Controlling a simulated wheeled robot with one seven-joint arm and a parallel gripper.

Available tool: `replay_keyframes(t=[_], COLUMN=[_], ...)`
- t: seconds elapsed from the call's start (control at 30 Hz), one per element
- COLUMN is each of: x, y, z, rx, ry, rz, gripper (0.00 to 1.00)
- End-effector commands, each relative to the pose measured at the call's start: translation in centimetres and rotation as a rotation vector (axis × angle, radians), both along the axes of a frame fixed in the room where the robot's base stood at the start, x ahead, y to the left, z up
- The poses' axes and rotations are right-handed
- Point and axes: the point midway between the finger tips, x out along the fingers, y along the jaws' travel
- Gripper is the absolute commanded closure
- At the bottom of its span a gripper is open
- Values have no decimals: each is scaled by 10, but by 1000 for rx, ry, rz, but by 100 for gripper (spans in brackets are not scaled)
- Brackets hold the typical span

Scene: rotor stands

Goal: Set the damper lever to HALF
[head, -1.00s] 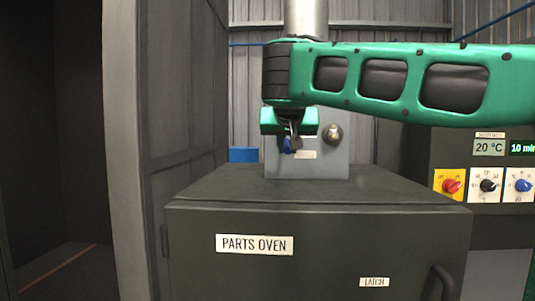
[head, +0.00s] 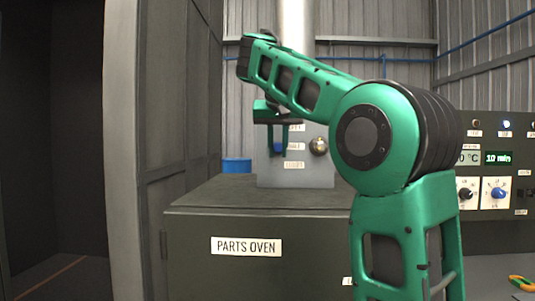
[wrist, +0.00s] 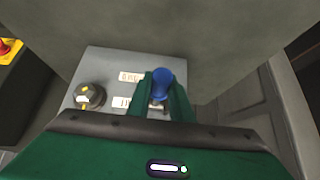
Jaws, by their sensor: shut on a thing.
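The damper lever's blue knob (head: 278,147) is on the front of a grey box (head: 320,178) on top of the parts oven, below a metal pipe. In the head view it is level with the middle of three small labels (head: 294,147), too small to read surely. My gripper (head: 278,153) is shut on the lever, one green finger on each side. In the wrist view the blue knob (wrist: 162,80) stands between the fingertips, and two labels lie to its left, partly covered by a finger. The lever's pivot is hidden.
A round metal knob (head: 318,146) sits on the same box, right of the lever. The dark parts oven (head: 190,240) is below, its top mostly clear. A control panel (head: 485,160) with dials is at right, and a blue container (head: 237,165) is behind at left.

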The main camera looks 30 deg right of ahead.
Motion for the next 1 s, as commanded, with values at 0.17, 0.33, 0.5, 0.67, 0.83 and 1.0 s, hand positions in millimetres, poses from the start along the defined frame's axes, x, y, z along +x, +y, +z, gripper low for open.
replay_keyframes(t=[0.17,0.33,0.5,0.67,0.83,1.0], x=[-1,-2,-2,-2,-2,-5], y=[-4,-5,-6,-6,-6,-13], z=[2,2,2,2,1,4], rx=[1,2,2,3,3,3], ry=[3,4,3,4,5,5], rz=[-4,-6,-6,-6,-8,-18], gripper=[100,100,76,62,62,62])
